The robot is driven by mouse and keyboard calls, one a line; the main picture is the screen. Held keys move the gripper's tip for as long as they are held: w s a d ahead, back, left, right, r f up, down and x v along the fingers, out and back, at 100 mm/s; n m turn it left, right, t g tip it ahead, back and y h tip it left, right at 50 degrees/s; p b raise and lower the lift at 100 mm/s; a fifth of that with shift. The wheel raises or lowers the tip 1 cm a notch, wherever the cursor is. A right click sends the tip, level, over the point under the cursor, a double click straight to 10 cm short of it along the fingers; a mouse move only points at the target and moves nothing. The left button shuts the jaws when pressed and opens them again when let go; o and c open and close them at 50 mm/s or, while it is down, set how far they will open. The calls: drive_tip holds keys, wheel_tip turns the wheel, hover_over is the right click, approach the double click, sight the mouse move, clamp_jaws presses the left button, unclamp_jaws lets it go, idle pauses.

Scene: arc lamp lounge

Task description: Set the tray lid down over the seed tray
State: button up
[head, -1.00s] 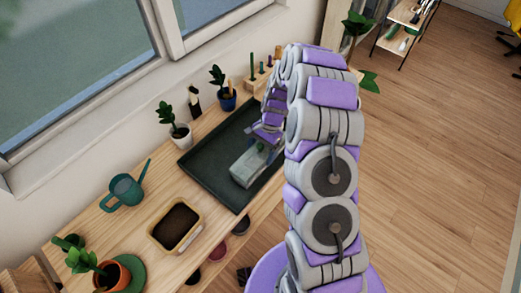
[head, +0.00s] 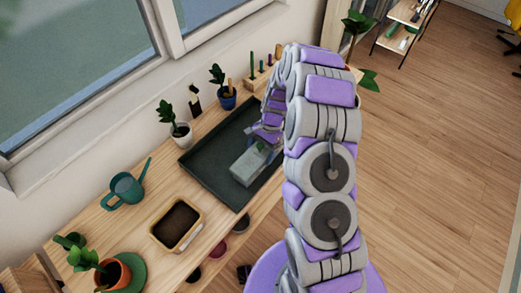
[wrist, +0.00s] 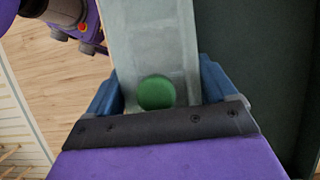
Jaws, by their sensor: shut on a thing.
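The tray lid (head: 249,166) is a pale, translucent box shape with a green knob. In the head view it is over the right part of a large dark green tray (head: 212,172). My gripper (wrist: 158,92) is shut on the lid, with a blue finger on each side and the green knob between them in the wrist view. The lid (wrist: 150,35) runs away from the gripper there, with faint cell-like squares showing through it.
On the wooden bench stand a teal watering can (head: 125,189), a tan soil-filled box (head: 158,237) and potted plants (head: 181,133). A peg rack (head: 262,76) stands at the back. The dark tray's left part is bare. Open floor (head: 430,180) lies to the right.

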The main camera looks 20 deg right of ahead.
drive_tip(key=o, duration=1)
drive_tip(key=shift+r, duration=0.1)
drive_tip(key=p+v, duration=0.2)
drive_tip(key=v, duration=1.5)
drive_tip(key=shift+p, duration=0.35)
